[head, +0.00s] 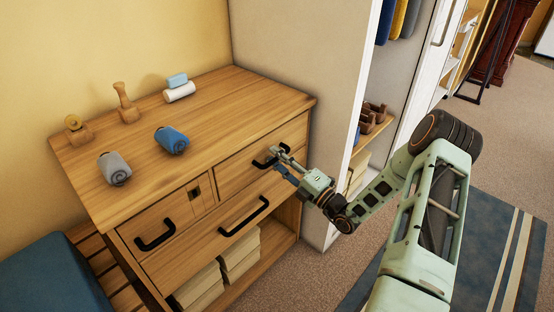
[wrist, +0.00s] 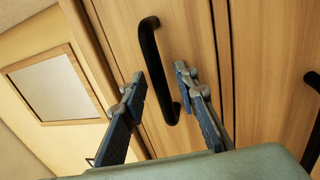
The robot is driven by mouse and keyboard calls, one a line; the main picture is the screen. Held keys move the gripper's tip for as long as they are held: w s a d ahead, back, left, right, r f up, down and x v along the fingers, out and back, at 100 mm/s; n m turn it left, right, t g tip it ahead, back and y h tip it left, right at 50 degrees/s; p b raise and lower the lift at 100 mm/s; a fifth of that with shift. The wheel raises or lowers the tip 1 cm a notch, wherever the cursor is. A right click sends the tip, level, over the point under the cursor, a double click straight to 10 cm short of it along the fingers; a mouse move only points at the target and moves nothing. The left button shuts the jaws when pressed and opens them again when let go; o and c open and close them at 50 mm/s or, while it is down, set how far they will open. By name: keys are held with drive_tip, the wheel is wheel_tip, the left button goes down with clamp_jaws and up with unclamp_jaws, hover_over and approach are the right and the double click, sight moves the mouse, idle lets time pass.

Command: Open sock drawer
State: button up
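The wooden dresser (head: 215,98) stands against the yellow wall with its drawers shut. My gripper (head: 275,160) is at the upper right drawer (head: 230,178), at that drawer's black handle (head: 262,164). In the wrist view my gripper (wrist: 159,74) is open, with the black handle (wrist: 152,55) between its two fingers and a visible gap to the right finger. Contact with the left finger cannot be told. The upper left drawer (head: 182,207) and the wide lower drawer (head: 212,240) also have black handles. No label tells which drawer holds socks.
Rolled grey (head: 114,168) and blue (head: 171,139) cloths lie on the dresser top. An open shelf below holds pale boxes (head: 240,252). A tall white wardrobe side (head: 300,60) borders the dresser's right. A blue striped rug (head: 490,250) lies on the floor at right.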

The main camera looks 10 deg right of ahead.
clamp_jaws()
drive_tip(key=shift+s+d, duration=0.1)
